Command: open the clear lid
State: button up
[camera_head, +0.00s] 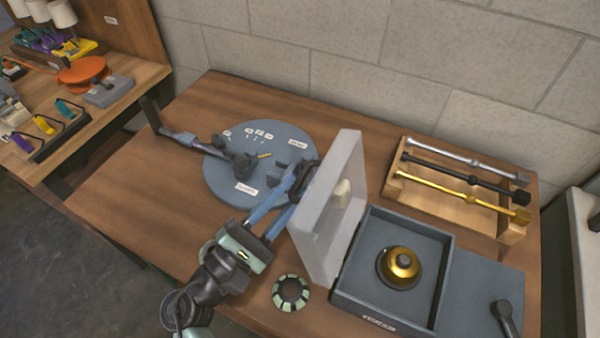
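The clear lid (328,222) is a frosted see-through panel with a pale rim. It stands nearly upright, raised at the left side of a dark grey box (439,293). A cream knob (342,193) shows on its right-hand face. The box is uncovered, and a gold dome-shaped part (401,266) on a dark round base sits inside. My gripper (297,190) reaches in from the lower left, on the lid's left side, away from the knob. Its two long blue fingers look apart with nothing between them. Their tips are close to the lid's edge; I cannot tell whether they touch it.
A round grey turntable (222,178) with a jointed dark lamp arm lies behind my gripper. A dark ring with pale green segments (291,292) lies near the front. A wooden rack (445,207) holds three rods. A grey panel (478,285) with a dark lever adjoins the box. The table's left is clear.

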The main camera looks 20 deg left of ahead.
jog(key=shift+x, duration=1.4)
grip_shut()
dwell(0.4)
